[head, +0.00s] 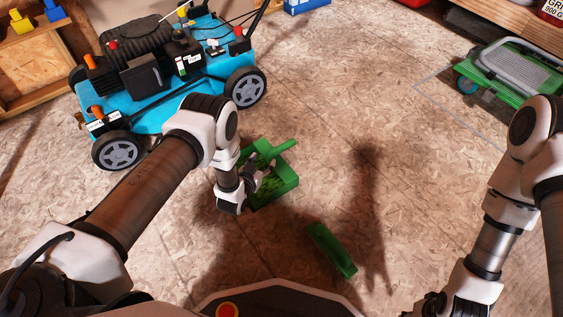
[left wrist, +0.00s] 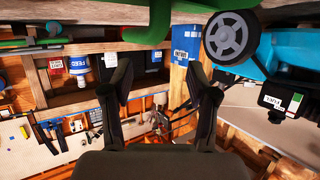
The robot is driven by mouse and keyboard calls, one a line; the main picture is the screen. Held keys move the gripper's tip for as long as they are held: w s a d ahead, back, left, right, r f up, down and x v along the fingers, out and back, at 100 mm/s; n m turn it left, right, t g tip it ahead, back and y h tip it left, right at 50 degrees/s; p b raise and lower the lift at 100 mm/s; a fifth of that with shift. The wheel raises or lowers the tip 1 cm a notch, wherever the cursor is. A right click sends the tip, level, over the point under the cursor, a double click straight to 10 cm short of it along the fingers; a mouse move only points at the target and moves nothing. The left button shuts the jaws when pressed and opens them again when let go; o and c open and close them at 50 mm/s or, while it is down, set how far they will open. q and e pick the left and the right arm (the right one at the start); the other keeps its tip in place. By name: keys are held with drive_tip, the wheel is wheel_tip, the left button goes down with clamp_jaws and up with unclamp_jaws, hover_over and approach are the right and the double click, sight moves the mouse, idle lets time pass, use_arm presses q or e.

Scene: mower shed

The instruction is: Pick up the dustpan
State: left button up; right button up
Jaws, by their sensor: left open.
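The green dustpan (head: 287,186) lies on the floor in the middle of the head view, with its handle (head: 284,147) pointing up and right. Green bits show in its pan. My left gripper (head: 257,176) is open at the pan's left side and overlaps it in the head view; contact cannot be told. In the left wrist view the open fingers (left wrist: 163,95) have nothing visible between them, and a green part, possibly the dustpan, shows at the top edge. My right gripper (head: 440,303) is partly cut off at the bottom edge; its jaws are unclear.
A green brush-like piece (head: 332,250) lies apart on the floor, nearer me. A blue mower (head: 150,105) stands at the upper left, its wheel close to my left arm. A green wheeled platform (head: 508,75) stands at the upper right.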

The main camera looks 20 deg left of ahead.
sight(269, 160)
use_arm(q)
drive_tip(key=w+f+b, duration=0.1)
drive_tip(key=f+b, duration=0.1)
drive_tip(key=w+f+b, duration=0.1)
drive_tip(key=f+b, duration=0.1)
drive_tip(key=w+f+b, duration=0.1)
drive_tip(key=w+b, duration=0.1)
drive_tip(key=shift+w+d+f, duration=0.1)
drive_tip(key=shift+d+f, duration=0.15)
drive_tip(key=shift+f, duration=0.15)
drive_tip(key=shift+w+r+g+b, duration=0.1)
drive_tip(key=shift+w+g+b, duration=0.15)
drive_tip(key=shift+g+b, duration=0.05)
drive_tip(key=shift+r, duration=0.15)
clamp_jaws()
